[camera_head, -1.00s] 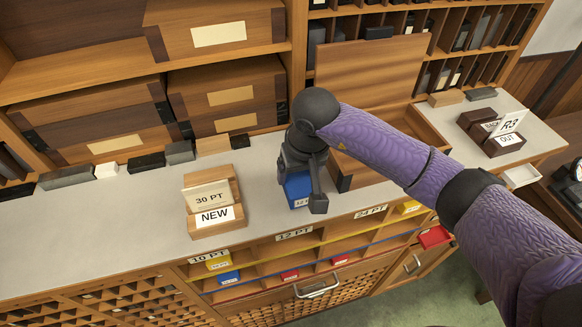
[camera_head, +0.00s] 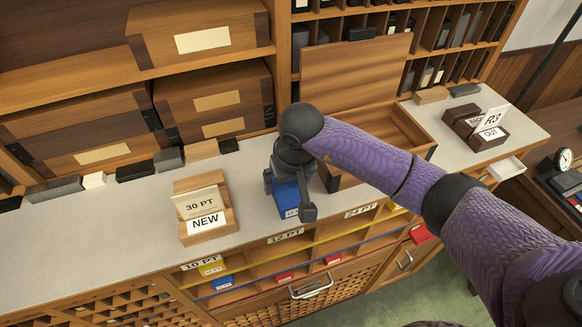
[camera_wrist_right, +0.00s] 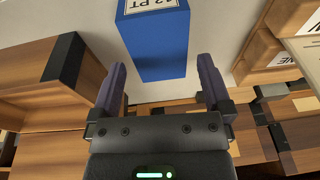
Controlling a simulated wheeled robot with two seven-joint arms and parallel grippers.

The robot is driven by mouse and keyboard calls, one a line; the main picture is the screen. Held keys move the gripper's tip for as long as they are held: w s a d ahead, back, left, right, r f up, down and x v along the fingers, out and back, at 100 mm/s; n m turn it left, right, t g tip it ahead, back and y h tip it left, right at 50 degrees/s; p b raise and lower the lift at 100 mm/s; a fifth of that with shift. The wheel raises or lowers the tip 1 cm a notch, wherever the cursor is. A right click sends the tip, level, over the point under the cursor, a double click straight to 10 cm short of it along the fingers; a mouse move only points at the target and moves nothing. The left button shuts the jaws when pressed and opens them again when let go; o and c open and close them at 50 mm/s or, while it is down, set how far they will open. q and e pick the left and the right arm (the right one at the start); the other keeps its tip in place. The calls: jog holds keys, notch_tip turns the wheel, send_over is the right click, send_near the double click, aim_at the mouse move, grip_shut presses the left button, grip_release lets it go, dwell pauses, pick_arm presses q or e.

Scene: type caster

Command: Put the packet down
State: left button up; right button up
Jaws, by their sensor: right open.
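A blue packet (camera_head: 286,200) with a white "12 PT" label rests on the pale counter (camera_head: 130,215), right of the "NEW" holder. It also shows in the right wrist view (camera_wrist_right: 155,45), label at the top edge. My right gripper (camera_head: 291,190) is low over the counter at the packet and partly hides it. In the wrist view its two fingers (camera_wrist_right: 161,66) are spread, one on each side of the packet's near end, with a gap on both sides. My left gripper is not in view.
The wooden "30 PT / NEW" holder (camera_head: 206,215) stands left of the packet. An open-lidded wooden box (camera_head: 400,128) is close on its right. Labelled cubbies (camera_head: 262,268) with small packets are below the counter edge. A dark "R3 / OUT" holder (camera_head: 473,127) stands farther right.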

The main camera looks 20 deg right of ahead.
aim_at(295, 198)
notch_tip(295, 198, up, 11)
jog(key=s+b, duration=0.2)
jog(key=shift+d, duration=0.35)
